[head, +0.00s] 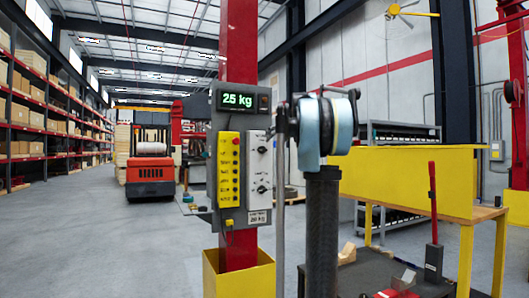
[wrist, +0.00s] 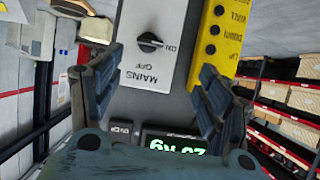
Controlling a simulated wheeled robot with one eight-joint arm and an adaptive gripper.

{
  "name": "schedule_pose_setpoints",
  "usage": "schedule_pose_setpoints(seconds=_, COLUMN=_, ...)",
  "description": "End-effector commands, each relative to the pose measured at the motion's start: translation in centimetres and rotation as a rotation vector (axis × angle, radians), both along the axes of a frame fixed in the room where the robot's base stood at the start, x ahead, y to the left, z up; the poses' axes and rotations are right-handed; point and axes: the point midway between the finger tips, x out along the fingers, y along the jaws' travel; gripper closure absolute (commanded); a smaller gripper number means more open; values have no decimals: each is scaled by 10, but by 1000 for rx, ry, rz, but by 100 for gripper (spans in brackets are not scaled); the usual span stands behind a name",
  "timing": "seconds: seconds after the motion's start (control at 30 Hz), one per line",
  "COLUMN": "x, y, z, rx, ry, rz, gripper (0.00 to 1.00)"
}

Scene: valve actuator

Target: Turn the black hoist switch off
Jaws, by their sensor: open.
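A white switch panel (head: 255,165) with an upper black knob (head: 261,149) and a lower black knob (head: 262,189) is on the grey control post; their labels are too small to read in the head view. In the wrist view, turned upside down, one black knob (wrist: 149,42) has OFF and MAINS printed below it and ON at its right. Its grip bar lies roughly sideways, toward ON. The other knob is not visible there. My gripper (wrist: 160,62) is open and empty, its fingers on either side of the panel picture, apart from the knob.
A yellow button box (head: 228,170) sits left of the switch panel. A red forklift (head: 150,175) and shelves are behind; open floor lies left.

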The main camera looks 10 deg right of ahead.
Motion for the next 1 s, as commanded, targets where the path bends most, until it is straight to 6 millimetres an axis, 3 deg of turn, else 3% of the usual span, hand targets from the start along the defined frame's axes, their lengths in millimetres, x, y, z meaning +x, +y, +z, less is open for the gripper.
schedule_pose_setpoints(seconds=0.1, x=13, y=-8, z=12, rx=-2, ry=-25, rz=-11, gripper=30)
schedule_pose_setpoints(seconds=0.27, x=24, y=-8, z=13, rx=-4, ry=-34, rz=-13, gripper=30)
schedule_pose_setpoints(seconds=1.0, x=130, y=27, z=-35, rx=-4, ry=-32, rz=-12, gripper=30)
